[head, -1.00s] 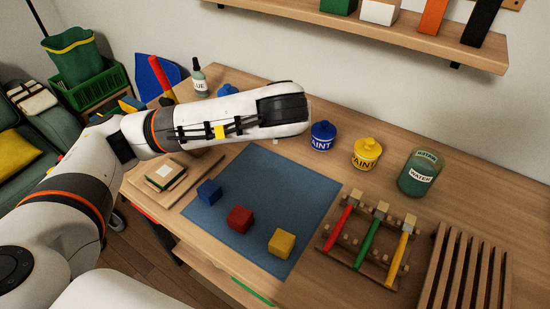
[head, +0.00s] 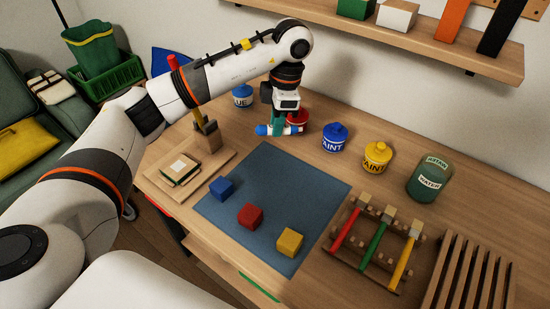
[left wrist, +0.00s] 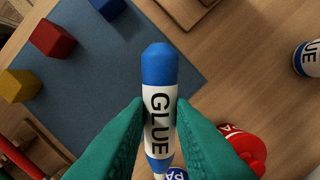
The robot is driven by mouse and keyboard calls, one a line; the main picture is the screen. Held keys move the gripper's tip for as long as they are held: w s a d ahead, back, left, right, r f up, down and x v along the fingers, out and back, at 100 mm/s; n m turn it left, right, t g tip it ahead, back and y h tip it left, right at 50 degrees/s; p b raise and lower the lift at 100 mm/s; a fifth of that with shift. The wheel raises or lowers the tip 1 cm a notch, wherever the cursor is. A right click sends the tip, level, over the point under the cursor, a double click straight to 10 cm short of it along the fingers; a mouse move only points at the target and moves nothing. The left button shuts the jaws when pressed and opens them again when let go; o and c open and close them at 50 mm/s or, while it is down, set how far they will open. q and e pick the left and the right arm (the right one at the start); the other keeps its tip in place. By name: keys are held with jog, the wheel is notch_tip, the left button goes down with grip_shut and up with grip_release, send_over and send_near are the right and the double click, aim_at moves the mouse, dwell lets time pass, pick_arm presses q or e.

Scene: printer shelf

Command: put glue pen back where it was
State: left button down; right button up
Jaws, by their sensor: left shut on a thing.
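The glue pen is a blue and white stick with GLUE on its side. My left gripper (head: 278,124), with green fingers, is shut around its middle. In the head view the glue pen (head: 263,130) lies roughly level, above the table beyond the blue mat, just left of the red paint pot. In the left wrist view the pen (left wrist: 160,62) sits between both fingers, its blue end pointing up the picture. The fingers hide part of it. My right gripper is not in view.
A red paint pot (head: 299,117) is close beside the pen. Three cubes lie on the blue mat (head: 270,190). A pen rack (head: 350,262) is at front right.

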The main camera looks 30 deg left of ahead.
aim_at(274, 161)
pick_arm(q)
jog(key=n, duration=0.2)
jog(key=n+t+h, duration=0.1)
jog(key=n, duration=0.1)
jog(key=shift+s+a+r, duration=0.2)
jog(key=shift+s+r, duration=0.1)
notch_tip(274, 161, down, 10)
jog(key=shift+p, duration=0.8)
jog(key=c, duration=1.3)
grip_release()
jog(key=shift+o, duration=0.2)
jog(key=shift+r, duration=0.1)
jog(key=shift+w+r, duration=0.1)
jog(key=shift+r, duration=0.15)
notch_tip(274, 161, up, 12)
jog(key=shift+f+b, duration=0.25)
jog(key=shift+b, duration=0.6)
